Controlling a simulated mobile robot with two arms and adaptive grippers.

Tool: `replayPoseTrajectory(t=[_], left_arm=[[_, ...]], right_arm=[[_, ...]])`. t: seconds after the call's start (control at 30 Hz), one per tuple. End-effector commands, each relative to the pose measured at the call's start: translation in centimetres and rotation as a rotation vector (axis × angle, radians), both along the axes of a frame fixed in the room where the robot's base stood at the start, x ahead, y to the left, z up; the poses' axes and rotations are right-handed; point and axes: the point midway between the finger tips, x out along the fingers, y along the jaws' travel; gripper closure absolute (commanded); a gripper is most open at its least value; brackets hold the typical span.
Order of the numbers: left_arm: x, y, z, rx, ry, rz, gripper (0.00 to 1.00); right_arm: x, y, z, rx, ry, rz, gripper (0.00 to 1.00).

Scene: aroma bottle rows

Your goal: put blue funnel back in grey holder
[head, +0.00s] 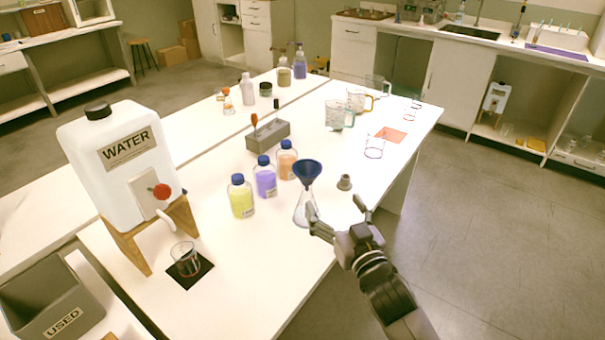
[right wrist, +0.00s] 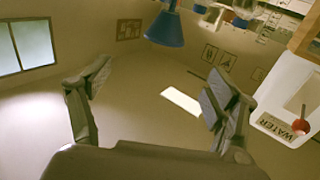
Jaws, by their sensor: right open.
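The blue funnel (head: 307,171) sits upright in the mouth of a clear conical flask (head: 304,211) near the front edge of the white table. A small grey holder (head: 345,183) stands empty on the table just right of the flask. My right gripper (head: 337,209) is open in front of the flask and holder, its left finger overlapping the flask's right side in the head view. In the right wrist view, my open fingers (right wrist: 155,88) have nothing between them, and the blue funnel (right wrist: 166,28) shows beyond them at the top. My left gripper is out of view.
Yellow (head: 242,199), purple (head: 265,180) and orange (head: 287,161) blue-capped bottles stand left of the funnel. A white water tank (head: 120,150) stands at left. The table right of the holder is mostly clear.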

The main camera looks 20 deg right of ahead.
Motion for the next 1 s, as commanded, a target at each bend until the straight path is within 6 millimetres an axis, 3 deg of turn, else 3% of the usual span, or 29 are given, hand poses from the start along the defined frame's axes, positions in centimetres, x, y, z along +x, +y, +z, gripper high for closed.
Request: replayPoseTrajectory(t=[0.2, 0.4, 0.67, 1.0], left_arm=[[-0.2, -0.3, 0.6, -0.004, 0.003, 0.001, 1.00], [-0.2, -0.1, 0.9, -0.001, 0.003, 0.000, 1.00], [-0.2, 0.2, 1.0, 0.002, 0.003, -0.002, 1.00], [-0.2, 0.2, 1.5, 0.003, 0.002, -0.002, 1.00]], right_arm=[[4.9, 0.3, 0.2, -0.002, -0.002, 0.000, 0.18], [8.6, 0.5, 0.1, -0.001, 0.000, 0.000, 0.18], [10.4, 0.7, 0.0, 0.001, 0.001, 0.000, 0.18], [14.6, 1.6, -0.2, -0.001, 0.000, 0.000, 0.18]])
